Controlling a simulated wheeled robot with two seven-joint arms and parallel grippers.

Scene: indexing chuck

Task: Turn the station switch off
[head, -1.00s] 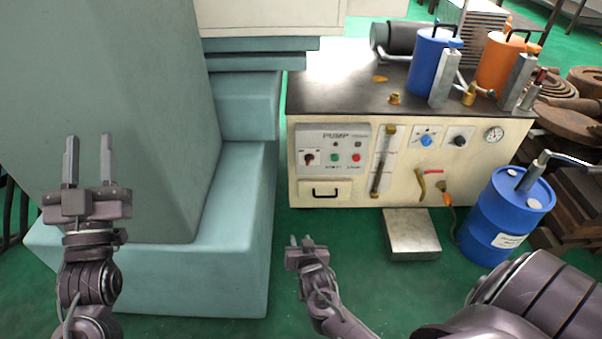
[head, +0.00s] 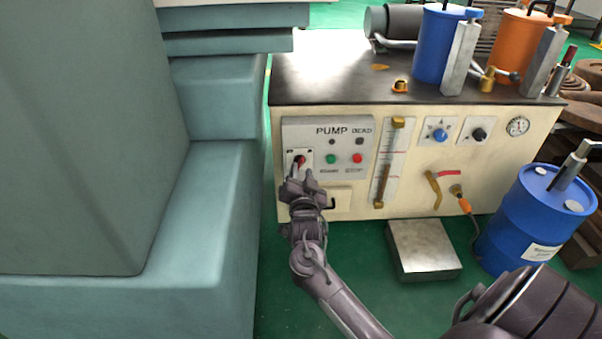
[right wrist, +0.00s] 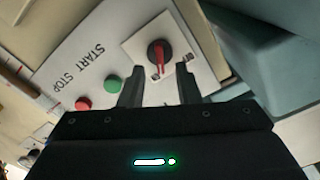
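The station switch is a black and red rotary knob on a small white plate at the left of the PUMP panel. In the head view the switch (head: 299,160) is partly hidden behind my right gripper (head: 301,172), which is at the panel's lower left. In the right wrist view the switch (right wrist: 160,53) shows clearly, its red pointer along the knob. The open fingers of my right gripper (right wrist: 158,86) are on either side of the line to the knob, with nothing between them. Contact with the plate cannot be told. My left gripper is out of view.
Green (right wrist: 112,84) and red (right wrist: 83,103) push buttons sit beside the switch. A large teal machine body (head: 215,220) stands at the left. A metal block (head: 423,247) and a blue drum (head: 530,220) are at the right.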

